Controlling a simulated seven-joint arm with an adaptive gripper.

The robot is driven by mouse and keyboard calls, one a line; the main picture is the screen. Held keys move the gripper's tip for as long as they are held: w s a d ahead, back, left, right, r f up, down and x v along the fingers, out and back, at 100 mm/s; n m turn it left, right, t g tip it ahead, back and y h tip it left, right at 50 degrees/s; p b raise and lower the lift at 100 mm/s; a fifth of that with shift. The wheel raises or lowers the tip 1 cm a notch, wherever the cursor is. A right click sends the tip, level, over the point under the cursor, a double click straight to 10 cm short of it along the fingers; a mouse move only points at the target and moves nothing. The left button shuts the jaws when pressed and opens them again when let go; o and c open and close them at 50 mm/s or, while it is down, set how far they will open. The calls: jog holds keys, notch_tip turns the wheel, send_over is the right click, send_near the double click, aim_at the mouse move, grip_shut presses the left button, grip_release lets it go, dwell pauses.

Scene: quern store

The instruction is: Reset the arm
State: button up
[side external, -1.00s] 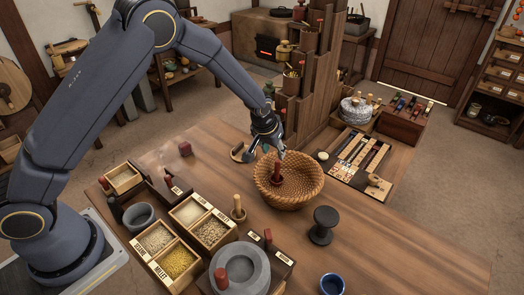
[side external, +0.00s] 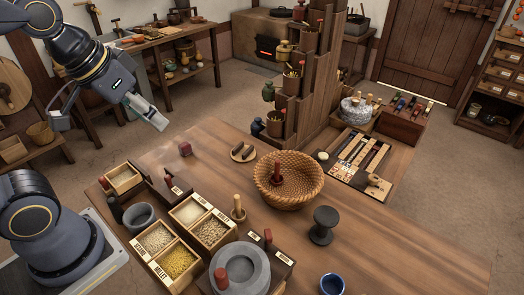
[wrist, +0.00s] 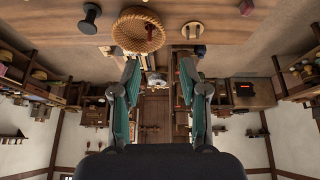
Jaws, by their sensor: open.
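My gripper (side external: 146,110) is raised at the upper left in the side external view, up and left of the wooden table (side external: 400,235) and clear of everything on it. In the wrist view my gripper (wrist: 159,75) shows its two green-padded fingers apart with nothing between them. A round wicker basket (side external: 305,203) stands on the table, with a dark red peg-like piece (side external: 277,172) inside it. The basket also shows in the wrist view (wrist: 138,47), at the top, beyond the fingertips.
A stepped wooden tower (side external: 322,85) stands at the table's back. Grain boxes (side external: 183,235) and a grey stone quern (side external: 255,262) stand at the front left. A dark spool (side external: 321,226) and a blue cup (side external: 332,285) are to the right. The table's right front is mostly bare.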

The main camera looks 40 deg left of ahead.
jog(key=s, duration=0.3)
jog(key=shift+a+f, duration=0.1)
jog(key=shift+f, duration=0.1)
